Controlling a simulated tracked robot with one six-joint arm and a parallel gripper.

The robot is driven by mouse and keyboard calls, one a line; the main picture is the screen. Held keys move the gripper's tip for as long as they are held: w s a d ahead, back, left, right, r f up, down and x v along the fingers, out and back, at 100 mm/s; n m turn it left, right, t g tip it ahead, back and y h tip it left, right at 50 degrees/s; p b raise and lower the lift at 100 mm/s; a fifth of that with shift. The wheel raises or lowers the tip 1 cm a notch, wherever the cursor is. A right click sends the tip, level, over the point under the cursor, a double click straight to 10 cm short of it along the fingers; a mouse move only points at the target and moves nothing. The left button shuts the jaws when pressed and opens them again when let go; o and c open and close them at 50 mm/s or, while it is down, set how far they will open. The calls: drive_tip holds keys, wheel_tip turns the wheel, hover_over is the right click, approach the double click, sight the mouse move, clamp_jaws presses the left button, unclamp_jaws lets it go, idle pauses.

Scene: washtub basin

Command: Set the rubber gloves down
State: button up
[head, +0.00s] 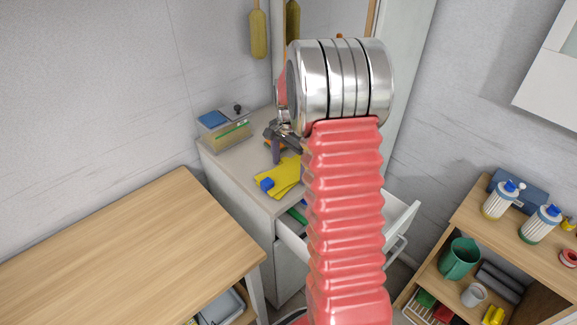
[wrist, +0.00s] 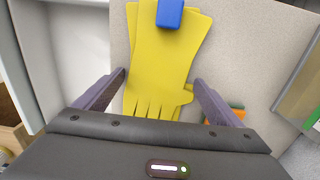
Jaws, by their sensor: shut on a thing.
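The rubber gloves (head: 280,181) are yellow, with a blue piece (wrist: 171,13) at one end. They are at the top of the light cabinet (head: 258,187) in the head view. In the wrist view the gloves (wrist: 160,65) lie flat-looking between my fingers, the glove fingers toward the wrist. My gripper (head: 276,150) is shut on the gloves, low over the cabinet top. I cannot tell whether the gloves touch the surface. My arm hides part of the cabinet top to the right, and the exact grip point is hidden.
A clear box with a blue item (head: 213,120) stands at the back left of the cabinet top. An open drawer (head: 400,222) juts out below. A bare wooden table (head: 130,245) is at left, and a shelf with bottles (head: 497,203) is at right.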

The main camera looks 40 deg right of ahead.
sight(289, 171)
drive_tip(key=o, duration=0.9)
wheel_tip(289, 171, up, 12)
drive_tip(key=shift+r, duration=0.1)
idle(0.6)
